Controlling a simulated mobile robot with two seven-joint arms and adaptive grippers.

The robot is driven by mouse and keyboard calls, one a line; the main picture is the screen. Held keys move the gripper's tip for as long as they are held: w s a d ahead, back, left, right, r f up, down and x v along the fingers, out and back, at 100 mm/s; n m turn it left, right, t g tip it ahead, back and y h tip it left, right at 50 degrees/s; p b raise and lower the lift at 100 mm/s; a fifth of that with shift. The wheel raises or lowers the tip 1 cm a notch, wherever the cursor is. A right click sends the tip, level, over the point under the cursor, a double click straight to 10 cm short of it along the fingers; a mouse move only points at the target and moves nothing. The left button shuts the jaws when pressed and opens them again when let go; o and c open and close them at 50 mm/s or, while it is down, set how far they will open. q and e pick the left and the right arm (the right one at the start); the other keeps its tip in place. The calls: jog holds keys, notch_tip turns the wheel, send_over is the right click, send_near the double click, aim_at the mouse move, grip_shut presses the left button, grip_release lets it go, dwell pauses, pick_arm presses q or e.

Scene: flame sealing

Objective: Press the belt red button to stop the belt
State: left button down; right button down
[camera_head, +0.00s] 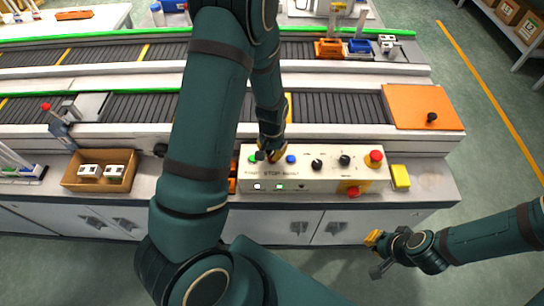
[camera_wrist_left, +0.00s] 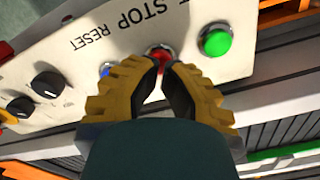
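The white control panel (camera_head: 325,184) stands at the front edge of the bench. In the left wrist view the red button (camera_wrist_left: 157,52) sits between the green button (camera_wrist_left: 216,40) and the blue button (camera_wrist_left: 105,69), above the STOP lettering. My left gripper (camera_head: 270,155) is over this button in the head view and hides it. In the left wrist view its yellow fingertips (camera_wrist_left: 162,66) converge and partly cover the red button; whether they touch it I cannot tell. They hold nothing. My right gripper (camera_head: 374,242) hangs at the lower right, off the bench, its opening unclear.
Black knobs (camera_head: 317,165) and a red emergency knob (camera_head: 376,156) are on the panel's right part. A yellow block (camera_head: 400,177) is beside it. The conveyor belt (camera_head: 335,108) runs behind. A cardboard box (camera_head: 118,172) with white parts stands at the left.

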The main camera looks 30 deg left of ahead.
pick_arm(q)
jog(key=shift+f+b, duration=0.7)
jog(key=shift+f, duration=0.2)
dwell(0.4)
jog(key=shift+r+p, duration=0.55)
jog(key=shift+r, duration=0.1)
notch_tip(320, 180, up, 7)
jog(key=p, duration=0.5)
jog(key=shift+f, duration=0.1)
